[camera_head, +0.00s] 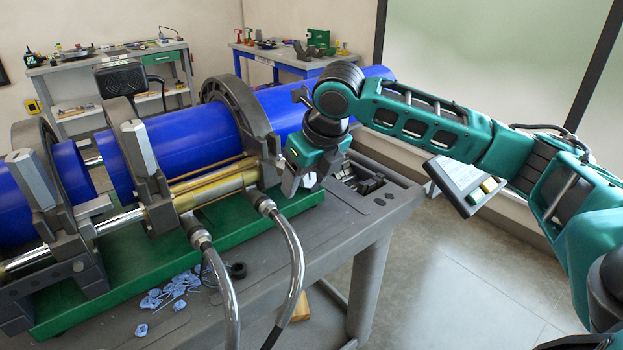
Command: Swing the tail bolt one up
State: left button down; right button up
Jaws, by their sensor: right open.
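My right gripper (303,190) is open and points down beside the right-hand ring clamp (235,105), on the near side of the blue pipe (190,135). Its fingers are near the clamp's lower front edge, and nothing shows between them. I cannot make out the tail bolt for certain; the gripper and wrist cover part of the clamp's near side there. Two more clamps carry light grey blocks (138,146) (32,179) on their near sides. My left gripper is out of view.
The clamps stand on a green base (150,245) on a grey cart (375,225). Two hoses (292,255) curve down in front of it. Blue shavings (165,292) lie on the cart top. A control box (460,182) is behind my right forearm. Workbenches stand at the back.

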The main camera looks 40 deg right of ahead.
jog(key=shift+c, duration=0.2)
jog(key=c, duration=0.6)
jog(key=shift+w+r+p, duration=0.2)
jog(key=shift+r+p, duration=0.05)
jog(key=shift+r, duration=0.45)
jog(key=shift+w+r+p, duration=0.2)
jog(key=shift+r+p, duration=0.05)
jog(key=shift+r, duration=0.45)
jog(key=shift+c, duration=0.2)
jog(key=shift+w+r, duration=0.1)
jog(key=shift+w+r, duration=0.3)
jog(key=shift+r, duration=0.25)
jog(key=shift+w+r, duration=0.25)
jog(key=shift+r, duration=0.4)
